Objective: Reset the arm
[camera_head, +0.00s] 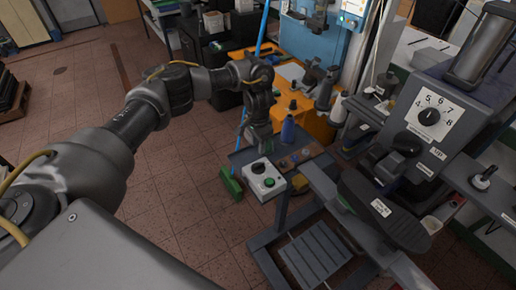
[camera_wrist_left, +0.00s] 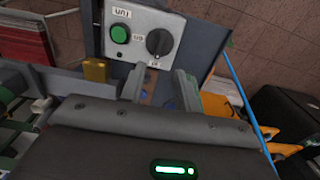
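My left arm comes in from the left in the head view and bends downward at its far end. Its gripper (camera_head: 261,150) hangs above the small side shelf, just behind a grey control box (camera_head: 258,185) with a black knob and a green button. In the left wrist view the two fingers (camera_wrist_left: 160,88) stand apart with a gap between them, and nothing is held. The control box (camera_wrist_left: 145,35) lies beyond the fingertips there; whether they touch it I cannot tell. My right gripper is not in view.
A blue cone-shaped bottle (camera_head: 288,130) stands close to the right of the gripper. A grey machine with a numbered dial (camera_head: 430,117) fills the right side. A green broom (camera_head: 230,184) stands left of the shelf. The tiled floor (camera_head: 180,200) at left is open.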

